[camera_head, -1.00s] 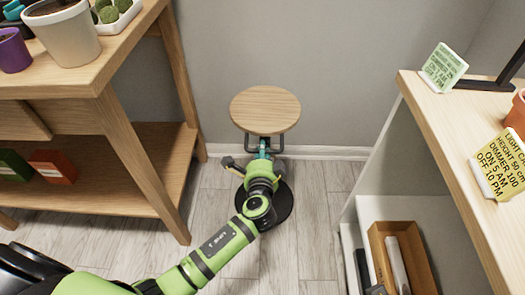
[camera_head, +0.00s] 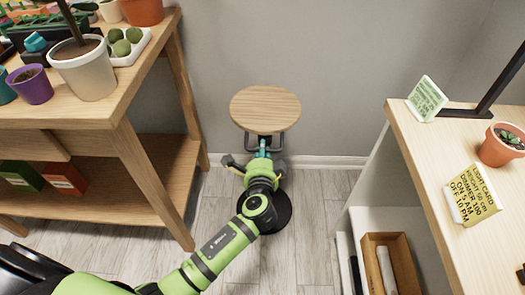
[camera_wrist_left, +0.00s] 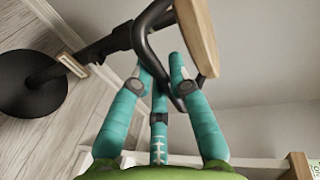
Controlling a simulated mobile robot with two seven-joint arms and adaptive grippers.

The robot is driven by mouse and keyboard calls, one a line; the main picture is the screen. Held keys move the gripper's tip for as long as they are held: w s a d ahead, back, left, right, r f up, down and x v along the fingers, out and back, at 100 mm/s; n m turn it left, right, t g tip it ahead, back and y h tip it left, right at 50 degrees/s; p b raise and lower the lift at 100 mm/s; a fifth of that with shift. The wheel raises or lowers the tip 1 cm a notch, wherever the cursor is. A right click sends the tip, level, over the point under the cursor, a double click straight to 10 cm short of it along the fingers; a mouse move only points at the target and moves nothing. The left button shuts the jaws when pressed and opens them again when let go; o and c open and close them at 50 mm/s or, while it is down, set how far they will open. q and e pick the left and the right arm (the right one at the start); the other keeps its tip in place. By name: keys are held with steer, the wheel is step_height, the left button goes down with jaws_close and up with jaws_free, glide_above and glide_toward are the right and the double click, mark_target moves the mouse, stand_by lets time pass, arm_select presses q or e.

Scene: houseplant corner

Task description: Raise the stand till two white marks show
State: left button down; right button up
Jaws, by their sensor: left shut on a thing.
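The stand has a round wooden top (camera_head: 265,110), a black bar handle (camera_wrist_left: 142,42) under it, a dark post (camera_wrist_left: 98,50) and a round black base (camera_wrist_left: 30,84) on the floor. My left gripper (camera_head: 263,150) is below the top's front edge. In the left wrist view its teal fingers (camera_wrist_left: 162,80) are closed around the black handle. One pale mark (camera_wrist_left: 72,65) shows on the post. My arm hides most of the post in the head view. My right gripper is out of view.
A wooden plant table (camera_head: 70,115) stands left, holding a white pot (camera_head: 85,72) and other pots. A shelf (camera_head: 425,160) at right carries a yellow card (camera_head: 473,194), a green card (camera_head: 427,98) and an orange pot (camera_head: 502,146). The wall is close behind the stand.

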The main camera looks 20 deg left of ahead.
mark_target(263, 128)
arm_select(q)
step_height(263, 128, up, 5)
steer(key=p, duration=0.3)
steer(key=shift+w, duration=0.1)
steer(key=shift+r+p, duration=0.7)
steer(key=shift+p, duration=0.05)
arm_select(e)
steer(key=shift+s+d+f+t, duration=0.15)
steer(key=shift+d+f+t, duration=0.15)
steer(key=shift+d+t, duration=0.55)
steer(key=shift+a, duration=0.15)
arm_select(q)
steer(key=c, duration=1.2)
jaws_free()
steer(key=shift+f, duration=0.1)
steer(key=shift+o, duration=0.2)
steer(key=shift+f, duration=0.1)
steer(key=shift+s, duration=0.2)
steer(key=v, duration=1.1)
steer(key=shift+s+d, duration=0.2)
steer(key=shift+s, duration=0.1)
